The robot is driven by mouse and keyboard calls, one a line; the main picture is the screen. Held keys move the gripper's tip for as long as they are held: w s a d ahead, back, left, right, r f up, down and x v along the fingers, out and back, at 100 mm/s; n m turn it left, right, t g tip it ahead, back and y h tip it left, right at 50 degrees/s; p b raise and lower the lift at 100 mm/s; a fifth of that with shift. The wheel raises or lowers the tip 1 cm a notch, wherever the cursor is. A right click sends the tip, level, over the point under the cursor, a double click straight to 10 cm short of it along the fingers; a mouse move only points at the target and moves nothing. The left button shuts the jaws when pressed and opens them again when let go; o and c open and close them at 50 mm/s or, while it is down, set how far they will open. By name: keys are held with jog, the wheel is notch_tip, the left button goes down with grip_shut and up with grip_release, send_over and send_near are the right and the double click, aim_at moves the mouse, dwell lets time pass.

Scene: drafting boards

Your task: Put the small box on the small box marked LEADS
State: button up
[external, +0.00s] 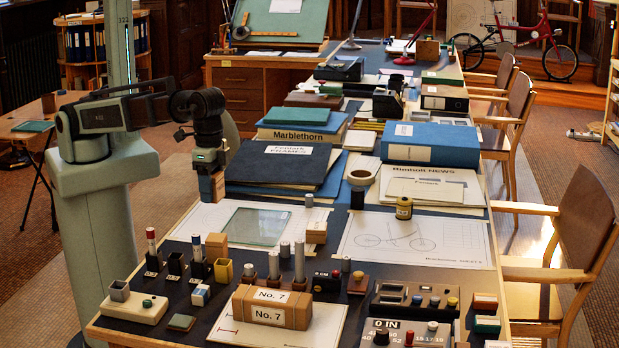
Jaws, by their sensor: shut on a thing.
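My gripper (209,170) hangs pointing down over the left side of the long table. It is shut on a small brown box (217,190), held above the table and partly covered by the fingers. No label reading LEADS is legible. A small tan box (316,236) stands on the drawing sheet to the right of the glass plate. Another small tan box (216,247) is lower in the picture, among the small holders, below my gripper. I cannot tell whether either one is marked LEADS.
A glass plate (257,227) lies right of my gripper. Upright cylinders (299,262) and a box marked No. 7 (271,307) crowd the front. The bicycle drawing (440,240) has free room.

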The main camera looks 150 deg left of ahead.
aim_at(216, 237)
jog(key=shift+n, duration=0.3)
jog(key=shift+f, duration=5)
jog(key=shift+f, duration=0.1)
jog(key=o, duration=1.2)
notch_tip(216, 237, up, 12)
jog(key=shift+r, duration=0.1)
